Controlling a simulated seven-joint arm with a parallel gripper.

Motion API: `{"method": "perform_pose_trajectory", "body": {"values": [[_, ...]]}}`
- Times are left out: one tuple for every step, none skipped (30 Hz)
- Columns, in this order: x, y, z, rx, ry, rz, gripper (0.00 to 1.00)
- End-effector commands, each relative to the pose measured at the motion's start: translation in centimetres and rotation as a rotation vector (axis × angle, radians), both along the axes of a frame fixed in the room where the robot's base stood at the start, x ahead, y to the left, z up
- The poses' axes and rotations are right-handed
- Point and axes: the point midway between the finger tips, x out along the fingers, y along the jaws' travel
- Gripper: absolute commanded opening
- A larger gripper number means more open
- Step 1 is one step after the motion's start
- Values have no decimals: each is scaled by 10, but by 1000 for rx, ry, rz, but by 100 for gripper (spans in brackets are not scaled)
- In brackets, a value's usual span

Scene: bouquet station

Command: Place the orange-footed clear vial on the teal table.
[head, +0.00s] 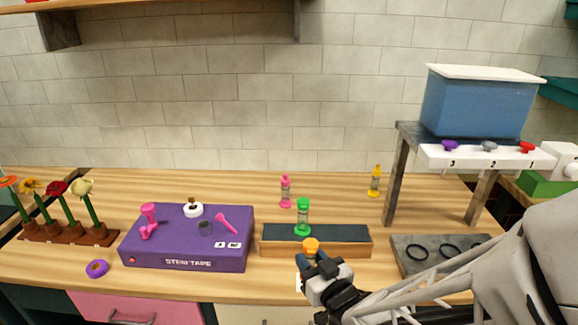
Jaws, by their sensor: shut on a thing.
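The orange-footed vial (311,244) shows as an orange end at the tip of my gripper (316,265), in front of the wooden block. My gripper is shut on it; the clear part is mostly hidden by the fingers. A teal table is not plainly in view; a dark teal surface (7,213) shows at the far left edge, and I cannot tell whether it is that table.
A green-ended vial (303,217) stands on the dark-topped block (345,233). Pink (285,191) and yellow (375,181) vials stand behind. The purple stem tape box (180,248), flower rack (70,237) and blue-tank stand (475,110) flank them.

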Motion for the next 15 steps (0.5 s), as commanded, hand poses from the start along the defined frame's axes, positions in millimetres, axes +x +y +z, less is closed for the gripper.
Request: {"method": "perform_pose_trajectory", "body": {"values": [[0, 0, 0, 0, -1, 0, 0], [0, 0, 1, 0, -1, 0, 0], [0, 0, 1, 0, -1, 0, 0], [0, 0, 1, 0, -1, 0, 0], [0, 0, 1, 0, -1, 0, 0], [0, 0, 1, 0, -1, 0, 0], [0, 0, 1, 0, -1, 0, 0], [1, 0, 1, 0, -1, 0, 0], [1, 1, 1, 0, -1, 0, 0], [2, 1, 1, 0, 0, 0, 0], [3, 2, 1, 0, 0, 0, 0], [5, 3, 1, 0, 0, 0, 0], [6, 3, 1, 0, 0, 1, 0], [8, 4, 1, 0, 0, 1, 0], [11, 6, 1, 0, 0, 1, 0]]}}
